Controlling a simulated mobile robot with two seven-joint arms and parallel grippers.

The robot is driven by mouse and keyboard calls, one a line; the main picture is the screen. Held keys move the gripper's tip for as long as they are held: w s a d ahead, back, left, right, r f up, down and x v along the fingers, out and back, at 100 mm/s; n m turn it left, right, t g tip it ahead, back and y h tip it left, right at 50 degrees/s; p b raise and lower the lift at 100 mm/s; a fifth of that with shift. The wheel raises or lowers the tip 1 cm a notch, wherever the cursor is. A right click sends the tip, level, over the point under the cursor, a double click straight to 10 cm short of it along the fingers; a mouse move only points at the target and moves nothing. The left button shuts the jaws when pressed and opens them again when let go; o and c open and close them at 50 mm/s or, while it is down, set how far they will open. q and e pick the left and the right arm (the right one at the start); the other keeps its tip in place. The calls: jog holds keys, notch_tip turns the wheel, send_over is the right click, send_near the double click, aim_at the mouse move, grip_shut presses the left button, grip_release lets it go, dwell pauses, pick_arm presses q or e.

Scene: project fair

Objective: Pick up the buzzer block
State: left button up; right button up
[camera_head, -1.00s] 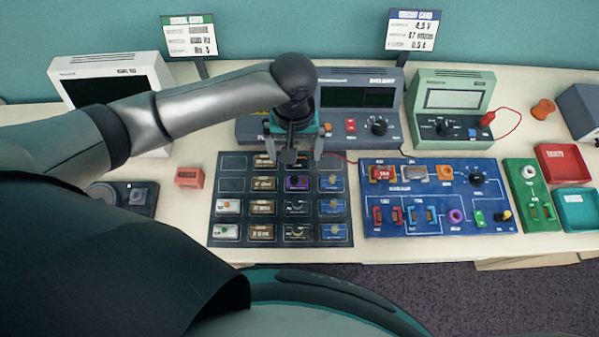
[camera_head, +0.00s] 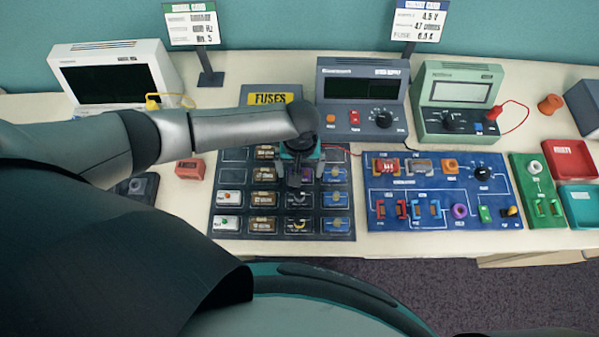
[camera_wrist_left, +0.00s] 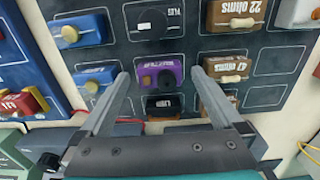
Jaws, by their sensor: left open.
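The buzzer block (camera_wrist_left: 164,68) is purple with a dark round piece on it. It lies in its slot in the dark parts tray (camera_head: 232,177). In the left wrist view it sits between the two spread fingers of my left gripper (camera_wrist_left: 160,76), with a gap on each side. In the head view my left gripper (camera_head: 300,178) is over the tray's third column and mostly hides the block. The gripper is open and holds nothing. My right gripper is not in view.
A black block (camera_wrist_left: 164,105) lies close beside the buzzer block; brown resistor blocks (camera_wrist_left: 230,68) and blue blocks (camera_wrist_left: 95,77) fill neighbouring columns. A blue circuit board (camera_head: 440,215) lies right of the tray. A power supply (camera_head: 340,115) and meter (camera_head: 432,125) stand behind.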

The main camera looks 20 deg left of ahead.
pick_arm(q)
jog(key=shift+f, duration=0.1)
jog(key=c, duration=1.4)
